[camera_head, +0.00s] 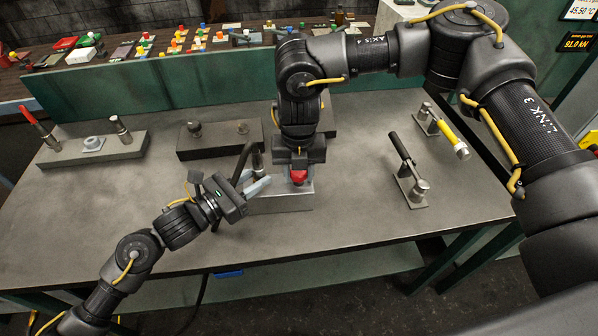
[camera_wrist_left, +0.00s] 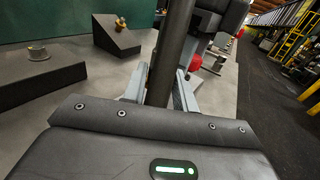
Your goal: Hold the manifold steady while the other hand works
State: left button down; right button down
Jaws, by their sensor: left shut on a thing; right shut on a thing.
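The manifold appears to be the grey metal block (camera_head: 280,203) at the table's middle front; my arms hide part of it. A dark upright cylinder (camera_head: 257,160) stands at its left end. My left gripper (camera_head: 256,184) is shut on this cylinder, which also rises between its fingers in the left wrist view (camera_wrist_left: 172,50). My right gripper (camera_head: 298,163) points down over the block and is shut on a red knob (camera_head: 298,176). The red knob also shows in the left wrist view (camera_wrist_left: 196,62). The knob's lower part and its seat are hard to make out.
A fixture plate (camera_head: 65,158) with a red-handled tool stands at the left. A dark block (camera_head: 215,150) with knobs is behind my left gripper. Two stands with handled tools (camera_head: 408,180), (camera_head: 440,125) are at the right. The front left table (camera_head: 90,220) is bare.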

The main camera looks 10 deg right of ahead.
jog(key=shift+m, duration=0.3)
jog(key=shift+m, duration=1)
jog(key=shift+m, duration=1)
jog(key=c, duration=1)
grip_release()
jog(key=shift+r, duration=3.5)
